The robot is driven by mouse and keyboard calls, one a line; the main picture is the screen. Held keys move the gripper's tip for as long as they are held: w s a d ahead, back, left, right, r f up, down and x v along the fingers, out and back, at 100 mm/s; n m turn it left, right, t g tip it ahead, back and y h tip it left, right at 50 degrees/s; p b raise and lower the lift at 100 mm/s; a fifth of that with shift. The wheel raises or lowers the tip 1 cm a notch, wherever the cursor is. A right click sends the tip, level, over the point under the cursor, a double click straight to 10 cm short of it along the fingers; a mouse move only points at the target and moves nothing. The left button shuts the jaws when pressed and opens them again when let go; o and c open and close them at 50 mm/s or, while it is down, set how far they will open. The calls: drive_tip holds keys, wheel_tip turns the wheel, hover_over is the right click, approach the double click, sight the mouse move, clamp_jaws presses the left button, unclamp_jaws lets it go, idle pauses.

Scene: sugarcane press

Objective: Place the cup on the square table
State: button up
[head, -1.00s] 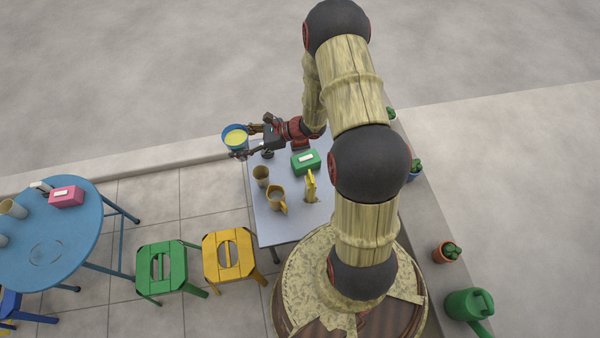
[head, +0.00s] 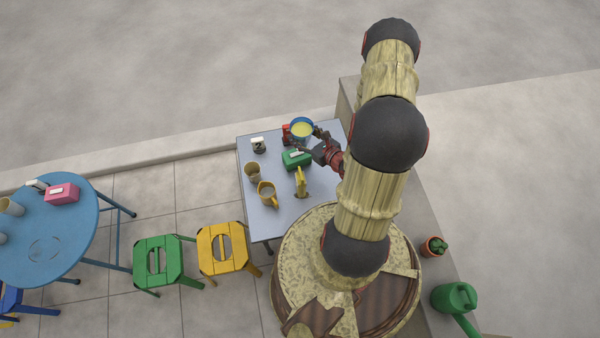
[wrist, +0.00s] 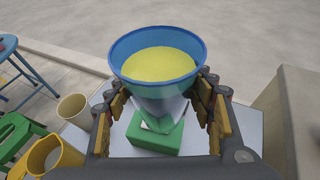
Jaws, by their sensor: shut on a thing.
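The cup (head: 302,128) has a blue rim and holds yellow liquid. My gripper (head: 308,141) is shut on it. In the wrist view the cup (wrist: 158,64) stands upright between the two fingers (wrist: 163,107), and its lower part looks translucent. The square table (head: 255,215) is grey-blue. In the head view the cup is over the table's far side. I cannot tell whether its base touches the tabletop. In the wrist view a green box (wrist: 155,135) shows below and behind the cup.
Yellow (head: 222,248) and green stools (head: 158,260) stand nearby. The table's near left is clear.

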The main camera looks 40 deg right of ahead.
drive_tip(key=shift+s+d+f+h, duration=0.2)
drive_tip(key=shift+s+d+h, duration=0.1)
drive_tip(key=shift+s+d, duration=0.3)
drive_tip(key=shift+w+d+f+b, duration=0.5)
drive_tip(key=shift+d+f+b, duration=0.8)
drive_tip(key=shift+d+f, duration=0.9)
drive_tip(key=shift+w+d+f+b, duration=0.5)
drive_tip(key=shift+d+f+b, duration=0.75)
drive_tip(key=shift+d+f, duration=0.95)
drive_tip(key=shift+w+d+f+b, duration=0.5)
drive_tip(key=shift+d+f+b, duration=0.8)
drive_tip(key=shift+d+f, duration=0.9)
drive_tip(key=shift+d, duration=0.15)
drive_tip(key=o, duration=1.5)
drive_tip(key=shift+m, duration=0.3)
drive_tip(key=shift+o, duration=0.3)
